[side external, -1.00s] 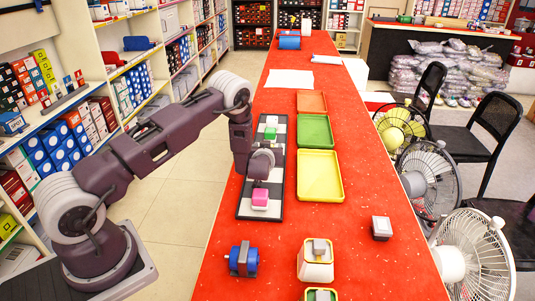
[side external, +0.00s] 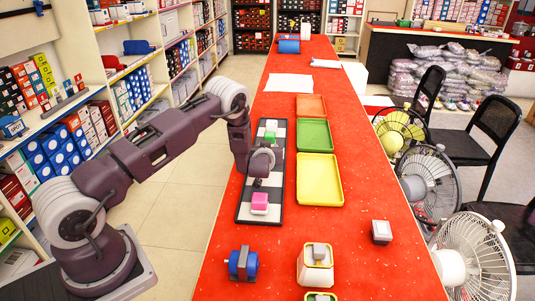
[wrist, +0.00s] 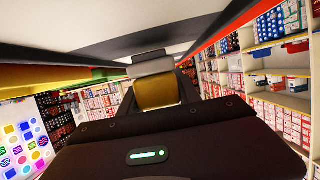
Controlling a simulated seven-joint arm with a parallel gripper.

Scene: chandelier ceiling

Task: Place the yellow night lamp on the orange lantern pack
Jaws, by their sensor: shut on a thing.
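The yellow night lamp (wrist: 157,92) shows in the wrist view as a yellow block with a pale grey part above it, between the fingers. My gripper (side external: 257,182) is shut on it, low over the black-and-white board (side external: 243,209). In the side view the gripper and wrist hide the lamp, so I cannot tell whether it touches the board. The only clearly orange flat piece is a shallow tray-like pack (side external: 311,105) at the far end of a row, right of and beyond my gripper. It looks empty.
A pink-topped block (side external: 260,202) and a green-topped block (side external: 270,136) stand on the board. Green (side external: 314,134) and yellow (side external: 319,179) trays lie right of it. A blue-and-grey object (side external: 243,264) and a white-and-yellow lamp-like object (side external: 315,267) stand nearer. Fans line the right edge.

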